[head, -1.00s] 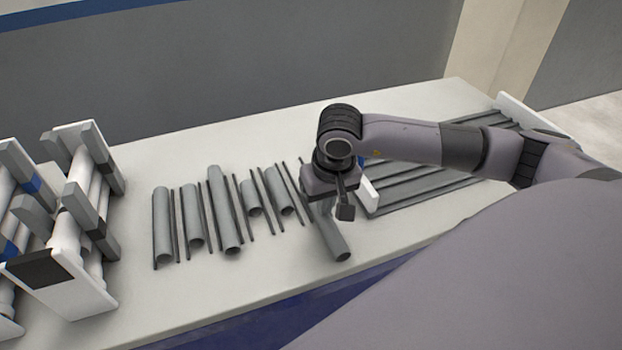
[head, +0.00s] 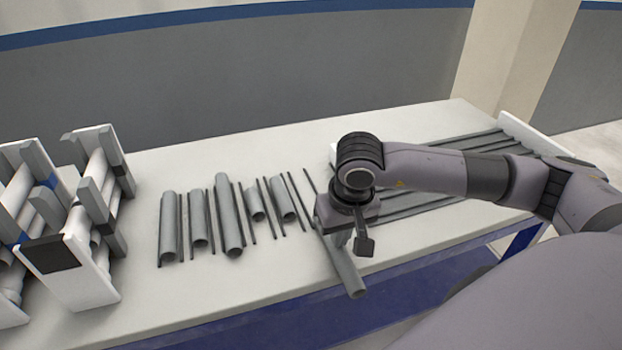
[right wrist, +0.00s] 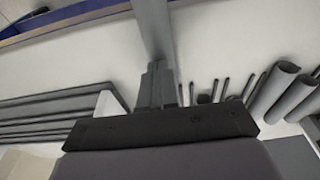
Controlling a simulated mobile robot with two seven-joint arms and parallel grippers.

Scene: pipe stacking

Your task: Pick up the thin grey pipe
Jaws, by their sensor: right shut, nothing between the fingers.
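A grey pipe (head: 346,272) slants under my right gripper (head: 354,242) in the head view. Its near end shows past the table's front edge, and its far part is hidden by the gripper. In the right wrist view the pipe (right wrist: 152,28) extends up from the tips of my right gripper (right wrist: 157,72). The right fingers are shut with nothing between them. They are close to the pipe, but I cannot tell whether they touch it. My left gripper is not in view.
Several grey pipes (head: 229,215) and thin dark rods lie in a row on the table (head: 270,300), left of my right gripper. Long dark bars (head: 440,195) lie to the right. A white and grey rack (head: 85,270) holding pale pipes stands at the left.

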